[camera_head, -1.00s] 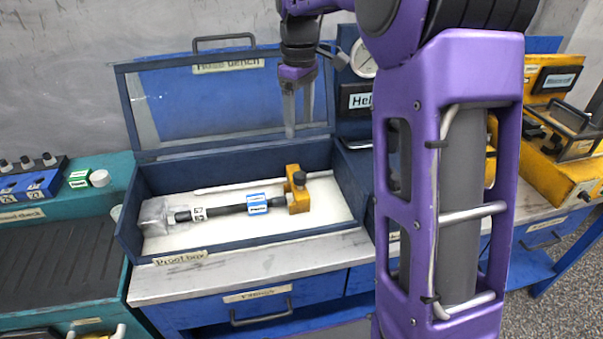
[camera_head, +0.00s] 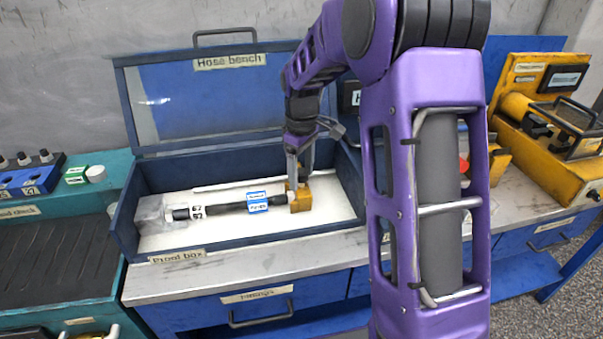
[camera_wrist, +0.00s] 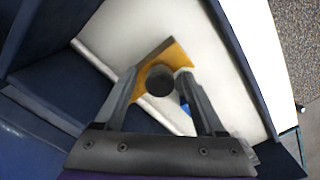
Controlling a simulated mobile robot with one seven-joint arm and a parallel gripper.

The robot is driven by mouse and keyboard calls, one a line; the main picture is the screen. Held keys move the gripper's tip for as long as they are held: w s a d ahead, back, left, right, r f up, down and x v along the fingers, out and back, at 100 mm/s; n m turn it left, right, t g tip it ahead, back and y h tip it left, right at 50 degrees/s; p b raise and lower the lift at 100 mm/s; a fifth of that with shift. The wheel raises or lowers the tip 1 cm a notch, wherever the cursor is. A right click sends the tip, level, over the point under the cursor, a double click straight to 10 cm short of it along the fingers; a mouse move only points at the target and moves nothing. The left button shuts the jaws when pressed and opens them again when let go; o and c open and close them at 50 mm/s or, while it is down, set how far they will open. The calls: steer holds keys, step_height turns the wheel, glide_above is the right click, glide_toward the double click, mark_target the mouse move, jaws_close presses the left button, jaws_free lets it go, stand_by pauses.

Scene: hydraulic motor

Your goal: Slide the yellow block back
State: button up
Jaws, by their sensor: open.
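The yellow block (camera_head: 300,199) stands on the white floor of the blue proof box, at the right end of a black hose (camera_head: 225,209). In the wrist view the yellow block (camera_wrist: 165,62) lies between and just beyond my fingertips, with a dark round knob (camera_wrist: 160,80) on it. My gripper (camera_head: 296,180) is open and points down, its fingers low over the block. In the wrist view my gripper (camera_wrist: 160,78) has one finger on each side of the knob. I cannot tell whether the fingers touch it. The gripper partly hides the block in the head view.
The box walls (camera_head: 125,215) surround the block and hose, and the open lid (camera_head: 200,100) stands behind. A clear wrapped fitting (camera_head: 152,213) is at the hose's left end. A thin white rod (camera_head: 235,184) lies along the back. White floor is free right of the block.

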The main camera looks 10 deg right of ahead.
jaws_close()
stand_by(0.3)
stand_by(1.1)
